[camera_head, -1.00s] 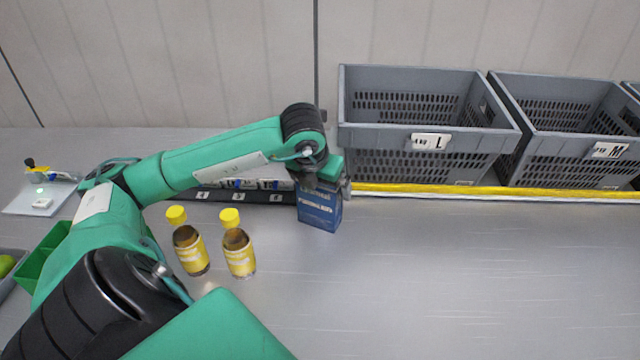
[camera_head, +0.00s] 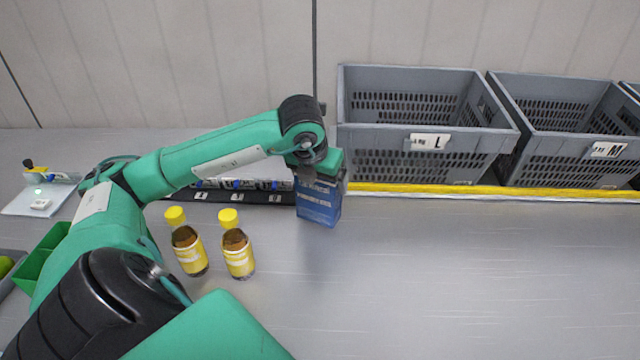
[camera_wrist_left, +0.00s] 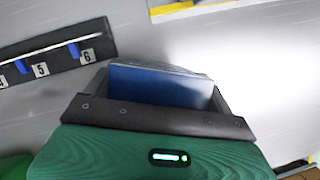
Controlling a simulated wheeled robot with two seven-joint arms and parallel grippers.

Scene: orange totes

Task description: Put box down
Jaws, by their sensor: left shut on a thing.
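A blue box (camera_head: 318,205) with pale lettering is upright near the back of the metal table, below my left gripper (camera_head: 318,180) in the head view. My left gripper is shut on the upper part of the box. In the left wrist view the box (camera_wrist_left: 160,84) sits between the fingers of the gripper (camera_wrist_left: 160,100). I cannot tell whether the bottom of the box touches the table. My right gripper is not in view.
Two yellow-capped bottles (camera_head: 238,252) stand left of the box. Numbered black rail (camera_head: 225,196) lies behind them. Grey crates marked L (camera_head: 430,142) and M (camera_head: 606,150) stand at the back right, behind a yellow strip (camera_head: 450,189). The table front right (camera_head: 480,280) is clear.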

